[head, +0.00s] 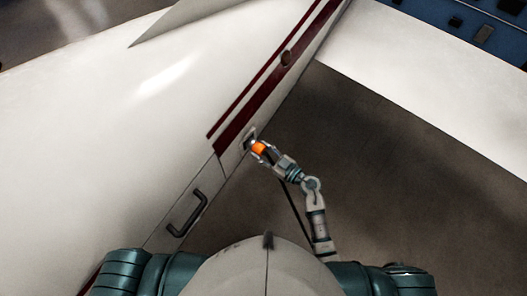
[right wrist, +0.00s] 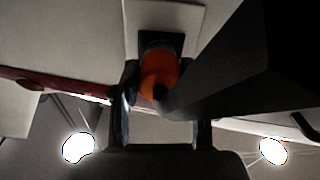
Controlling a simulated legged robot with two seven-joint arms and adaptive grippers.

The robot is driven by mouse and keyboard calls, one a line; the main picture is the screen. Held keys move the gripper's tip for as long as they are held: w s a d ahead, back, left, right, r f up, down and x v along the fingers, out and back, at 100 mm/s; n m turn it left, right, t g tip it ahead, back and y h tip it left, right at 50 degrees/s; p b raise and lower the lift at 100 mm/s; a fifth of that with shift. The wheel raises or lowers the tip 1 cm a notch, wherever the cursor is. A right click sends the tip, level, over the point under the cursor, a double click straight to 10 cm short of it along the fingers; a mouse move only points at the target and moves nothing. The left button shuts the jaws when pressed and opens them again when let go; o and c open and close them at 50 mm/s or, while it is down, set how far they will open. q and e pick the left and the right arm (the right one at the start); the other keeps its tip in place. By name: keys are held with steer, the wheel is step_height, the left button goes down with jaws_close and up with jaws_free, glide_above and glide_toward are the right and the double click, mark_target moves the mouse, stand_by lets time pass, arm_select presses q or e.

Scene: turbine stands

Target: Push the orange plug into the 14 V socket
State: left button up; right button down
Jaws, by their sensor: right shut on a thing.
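The orange plug (head: 259,148) is held in my right gripper (head: 262,149) against or very near the white body's side. In the right wrist view the plug (right wrist: 160,78) sits between the two fingers of my right gripper (right wrist: 160,100), its front end at a dark square socket (right wrist: 158,43) on a pale plate. How deep the plug sits in the socket cannot be told. The socket's plate also shows in the head view (head: 249,136), partly behind the gripper. No voltage label is readable. My left gripper is not in view.
A large white body (head: 110,120) with dark red stripes fills the left. A dark handle (head: 187,213) is on its side, below the socket. A dark cable hangs from the plug. A white surface (head: 440,85) lies at upper right. Bare floor (head: 400,190) is at right.

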mark_target(263, 153)
steer(key=shift+a+r, duration=0.1)
steer(key=shift+r, duration=0.1)
steer(key=c, duration=0.6)
jaws_free()
steer(key=shift+w, duration=0.1)
steer(key=shift+c, duration=0.2)
steer(key=shift+o, duration=0.7)
steer(key=shift+w+a+f, duration=0.2)
steer(key=shift+a, duration=0.2)
steer(key=shift+o, duration=0.8)
steer(key=shift+v, duration=3.85)
steer(key=shift+w, duration=0.1)
